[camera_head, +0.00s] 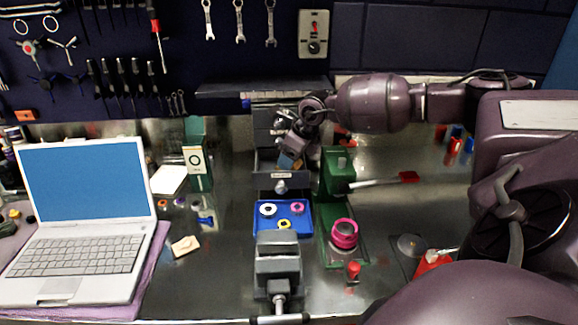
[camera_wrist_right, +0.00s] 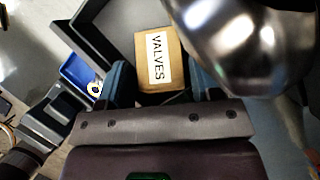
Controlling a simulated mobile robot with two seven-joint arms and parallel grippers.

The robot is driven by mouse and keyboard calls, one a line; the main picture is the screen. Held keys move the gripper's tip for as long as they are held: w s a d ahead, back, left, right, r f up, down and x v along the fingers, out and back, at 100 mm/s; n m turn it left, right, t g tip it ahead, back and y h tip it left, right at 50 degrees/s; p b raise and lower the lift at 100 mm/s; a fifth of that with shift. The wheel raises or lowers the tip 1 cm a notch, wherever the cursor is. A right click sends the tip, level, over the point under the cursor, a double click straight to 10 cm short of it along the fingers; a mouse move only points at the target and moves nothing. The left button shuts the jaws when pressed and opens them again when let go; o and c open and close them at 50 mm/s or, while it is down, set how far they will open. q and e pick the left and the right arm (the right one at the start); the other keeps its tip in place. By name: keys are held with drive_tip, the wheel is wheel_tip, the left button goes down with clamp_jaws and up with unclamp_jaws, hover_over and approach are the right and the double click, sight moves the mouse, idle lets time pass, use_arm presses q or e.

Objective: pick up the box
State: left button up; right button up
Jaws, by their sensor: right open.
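A small brown cardboard box (camera_wrist_right: 155,60) with a white label reading "VALVES" shows in the wrist view. It sits in a dark grey open drawer (camera_wrist_right: 92,22). My right gripper (camera_wrist_right: 163,84) is open, with one blue-grey finger on each side of the box's near end. I cannot tell whether the fingers touch it. In the head view my right gripper (camera_head: 289,157) points down over the drawer, and only a small brown patch of the box shows below it. My left gripper is not in view.
A blue tray (camera_head: 262,228) with several rings lies in front of the drawer, behind a grey vise (camera_head: 278,262). A green stand (camera_head: 338,172) and a pink-ringed part (camera_head: 344,234) are to the right. A laptop (camera_head: 85,220) stands at left.

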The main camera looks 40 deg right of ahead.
drive_tip(key=shift+c, duration=0.2)
drive_tip(key=c, duration=0.7)
drive_tip(key=shift+r, duration=0.1)
drive_tip(key=shift+c, duration=0.2)
wheel_tip(320, 180, up, 20)
